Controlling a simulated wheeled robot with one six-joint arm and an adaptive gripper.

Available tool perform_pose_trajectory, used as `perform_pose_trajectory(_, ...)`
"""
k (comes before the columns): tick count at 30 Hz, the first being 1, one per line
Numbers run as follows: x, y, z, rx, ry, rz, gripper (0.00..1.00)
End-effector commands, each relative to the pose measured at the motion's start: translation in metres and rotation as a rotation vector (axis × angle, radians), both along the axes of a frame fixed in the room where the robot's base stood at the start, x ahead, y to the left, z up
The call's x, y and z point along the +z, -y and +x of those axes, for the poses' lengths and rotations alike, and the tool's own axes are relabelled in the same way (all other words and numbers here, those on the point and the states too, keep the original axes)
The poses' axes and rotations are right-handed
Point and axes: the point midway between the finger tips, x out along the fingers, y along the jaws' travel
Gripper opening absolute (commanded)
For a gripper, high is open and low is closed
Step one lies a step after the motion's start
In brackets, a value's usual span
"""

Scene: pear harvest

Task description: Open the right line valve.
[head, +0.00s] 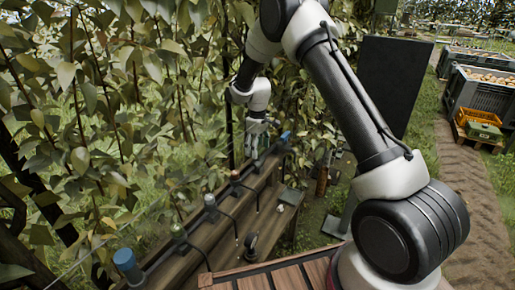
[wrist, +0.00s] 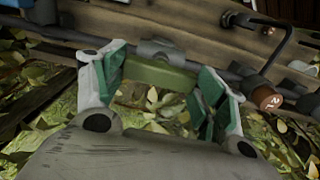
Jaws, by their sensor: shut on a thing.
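A valve with a flat green handle (wrist: 155,75) sits on a dark pipe (wrist: 215,72) along a wooden beam. My gripper (wrist: 160,92) has its green-and-white fingers at the two ends of this handle and is shut on it. The handle lies along the pipe in the wrist view, slightly tilted. In the head view my gripper (head: 257,128) is at the far end of the pipe, and its fingers and the handle are small and partly hidden.
A copper cap marked 2 (wrist: 267,98) is close right of my fingers. The beam (head: 190,245) carries several capped fittings, including a near blue one (head: 127,264) and a far blue one (head: 285,136). Leafy branches (head: 90,130) crowd the left. Crates (head: 480,95) stand far right.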

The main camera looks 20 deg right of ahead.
Motion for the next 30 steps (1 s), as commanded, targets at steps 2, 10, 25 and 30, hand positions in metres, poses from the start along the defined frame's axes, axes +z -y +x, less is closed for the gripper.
perform_pose_trajectory(2, -0.0001, 0.0001, -0.0001, 0.019, 0.000, 0.000, 0.47)
perform_pose_trajectory(10, -0.0002, 0.0001, -0.0001, 0.043, 0.000, 0.000, 0.48)
perform_pose_trajectory(25, -0.0001, 0.0001, -0.0001, 0.042, 0.000, 0.000, 0.93)
perform_pose_trajectory(30, -0.0001, 0.0000, 0.0000, 0.041, 0.000, 0.000, 0.93)
